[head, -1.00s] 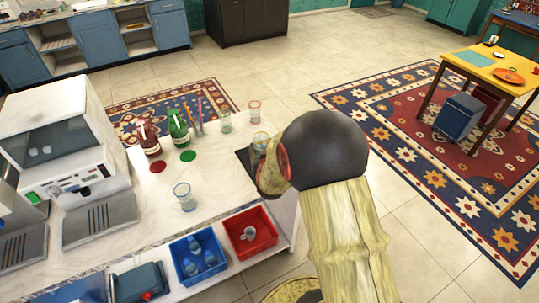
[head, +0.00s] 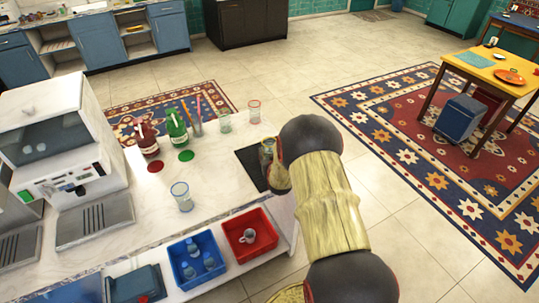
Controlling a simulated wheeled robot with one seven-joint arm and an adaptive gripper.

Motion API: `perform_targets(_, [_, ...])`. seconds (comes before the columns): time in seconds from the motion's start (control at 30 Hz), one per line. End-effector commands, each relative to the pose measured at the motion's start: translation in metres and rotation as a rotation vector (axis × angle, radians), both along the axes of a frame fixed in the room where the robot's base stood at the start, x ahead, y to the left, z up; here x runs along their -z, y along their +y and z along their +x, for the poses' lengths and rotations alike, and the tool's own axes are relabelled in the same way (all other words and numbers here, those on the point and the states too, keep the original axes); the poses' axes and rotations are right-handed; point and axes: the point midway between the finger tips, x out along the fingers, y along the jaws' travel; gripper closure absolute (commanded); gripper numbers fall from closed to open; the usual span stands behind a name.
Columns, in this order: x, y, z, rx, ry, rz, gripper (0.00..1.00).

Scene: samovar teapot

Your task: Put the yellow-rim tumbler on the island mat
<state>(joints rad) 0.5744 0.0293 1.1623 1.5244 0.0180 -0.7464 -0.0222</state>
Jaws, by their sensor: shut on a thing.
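The yellow-rim tumbler (head: 266,147) is a clear glass at the right end of the white counter, partly hidden by my arm. My gripper (head: 272,165) is shut on it, with the fingers mostly hidden behind the wrist. The dark island mat (head: 248,163) lies flat near the counter's right end, its right part covered by my arm and the tumbler. The tumbler appears over the mat; I cannot tell whether its base touches it.
A blue-rim glass (head: 182,196) stands left of the mat. Green-rim (head: 225,122) and red-rim (head: 254,111) glasses stand behind it. Red (head: 146,140) and green (head: 176,126) bottles are farther left. Blue (head: 183,270) and red (head: 264,249) bins sit below the counter's front edge.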

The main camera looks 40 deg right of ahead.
Motion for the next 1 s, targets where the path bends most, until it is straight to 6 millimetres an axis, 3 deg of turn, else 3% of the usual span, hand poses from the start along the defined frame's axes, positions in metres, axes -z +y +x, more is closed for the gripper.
perform_targets(0.37, [0.0028, -0.0003, 0.0010, 0.000, -0.003, -0.002, 0.85])
perform_targets(0.4, [0.0024, -0.0003, 0.0008, 0.000, -0.003, -0.002, 0.58])
perform_targets(0.7, [0.0015, -0.0003, 0.0009, 0.000, -0.003, -0.002, 0.41])
perform_targets(1.0, [0.0008, -0.0003, 0.0010, 0.000, -0.003, -0.002, 0.41])
